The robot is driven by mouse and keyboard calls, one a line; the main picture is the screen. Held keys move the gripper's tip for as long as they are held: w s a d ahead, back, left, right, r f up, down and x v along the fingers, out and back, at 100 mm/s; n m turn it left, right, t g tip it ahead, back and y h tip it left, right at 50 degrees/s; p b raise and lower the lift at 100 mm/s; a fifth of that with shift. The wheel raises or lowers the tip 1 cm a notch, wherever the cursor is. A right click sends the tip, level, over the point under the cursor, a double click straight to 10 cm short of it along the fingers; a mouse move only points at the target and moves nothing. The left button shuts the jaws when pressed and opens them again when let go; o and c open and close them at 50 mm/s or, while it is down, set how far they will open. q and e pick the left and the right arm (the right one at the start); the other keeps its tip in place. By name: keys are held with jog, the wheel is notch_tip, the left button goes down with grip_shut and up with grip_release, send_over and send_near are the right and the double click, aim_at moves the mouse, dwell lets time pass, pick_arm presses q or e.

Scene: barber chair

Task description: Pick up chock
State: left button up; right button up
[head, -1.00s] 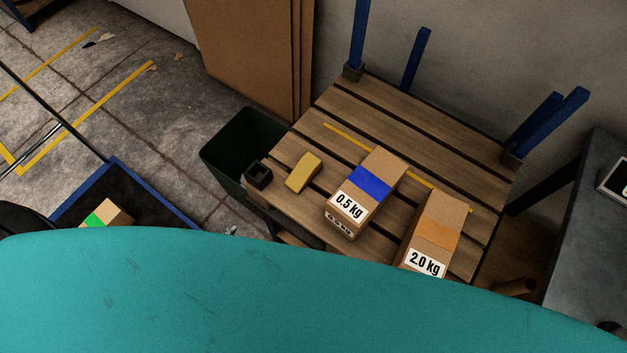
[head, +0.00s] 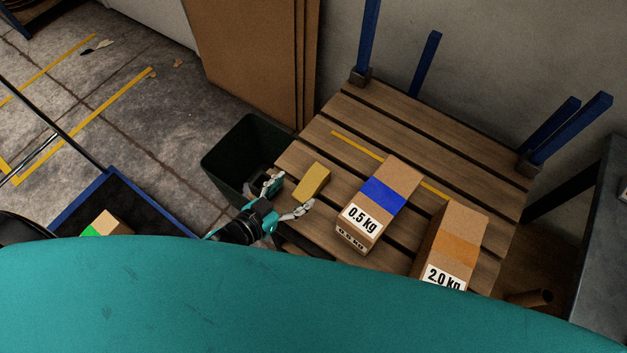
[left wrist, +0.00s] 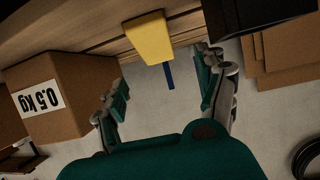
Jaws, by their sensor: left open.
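The chock, a yellow block (head: 312,182), lies on the wooden pallet table (head: 360,108) near its left edge. It also shows in the left wrist view as a yellow block (left wrist: 149,38) at the top middle, ahead of the space between my fingers. My left gripper (head: 290,195) is open, just left of and in front of the chock, with its fingers pointing toward it. The fingers also show in the left wrist view (left wrist: 161,80), apart with nothing between them. My right gripper is not in view.
A box marked 0.5 kg (head: 390,188) stands right of the chock, and a box marked 2.0 kg (head: 455,235) farther right. A dark green bin (head: 228,160) stands at the table's left.

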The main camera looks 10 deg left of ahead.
aim_at(314, 177)
pick_arm(q)
jog(key=x, duration=0.8)
jog(key=shift+w+d+f, duration=0.1)
jog(key=shift+d, duration=0.1)
jog(key=c, duration=1.4)
